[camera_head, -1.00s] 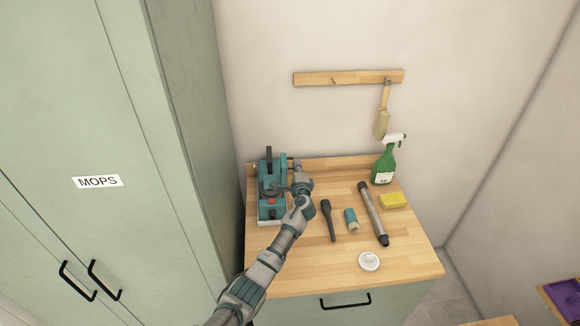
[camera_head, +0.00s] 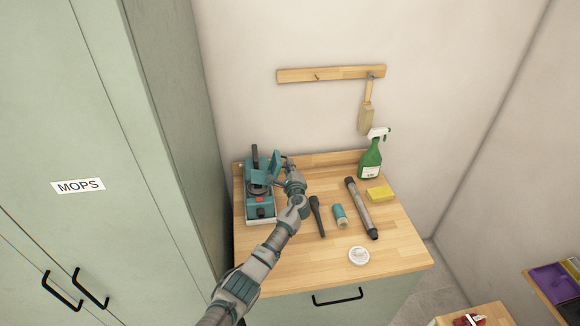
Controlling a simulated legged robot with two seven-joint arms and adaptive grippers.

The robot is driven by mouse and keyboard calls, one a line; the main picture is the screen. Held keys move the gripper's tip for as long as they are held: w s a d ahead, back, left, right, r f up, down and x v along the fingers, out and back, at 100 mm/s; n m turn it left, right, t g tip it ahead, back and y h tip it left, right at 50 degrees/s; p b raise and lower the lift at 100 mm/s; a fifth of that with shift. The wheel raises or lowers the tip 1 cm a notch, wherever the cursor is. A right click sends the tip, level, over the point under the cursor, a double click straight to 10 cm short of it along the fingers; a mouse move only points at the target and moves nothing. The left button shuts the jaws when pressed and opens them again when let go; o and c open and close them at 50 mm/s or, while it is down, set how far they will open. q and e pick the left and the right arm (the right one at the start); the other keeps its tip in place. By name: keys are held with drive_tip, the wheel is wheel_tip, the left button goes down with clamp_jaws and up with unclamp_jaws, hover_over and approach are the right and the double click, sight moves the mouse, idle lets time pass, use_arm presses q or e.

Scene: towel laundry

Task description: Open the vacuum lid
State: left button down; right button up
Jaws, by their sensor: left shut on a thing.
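My right gripper is not in view.
On the wooden counter (camera_head: 310,265), a black nozzle (camera_head: 316,215), a teal-and-white cylinder (camera_head: 340,215), a grey tube (camera_head: 361,207), a yellow sponge (camera_head: 379,194), a white disc (camera_head: 358,256) and a green spray bottle (camera_head: 371,160) lie or stand to the right. A tall green cabinet (camera_head: 110,130) is close on the left.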

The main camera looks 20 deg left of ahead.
use_arm(q)
drive_tip(key=shift+a+f, duration=0.15)
drive_tip(key=shift+a, duration=0.1)
drive_tip(key=c, duration=1.3)
unclamp_jaws()
drive_tip(key=shift+o, duration=0.2)
drive_tip(key=shift+a, duration=0.1)
drive_tip(key=v, duration=1.2)
drive_tip(key=shift+w+f, duration=0.15)
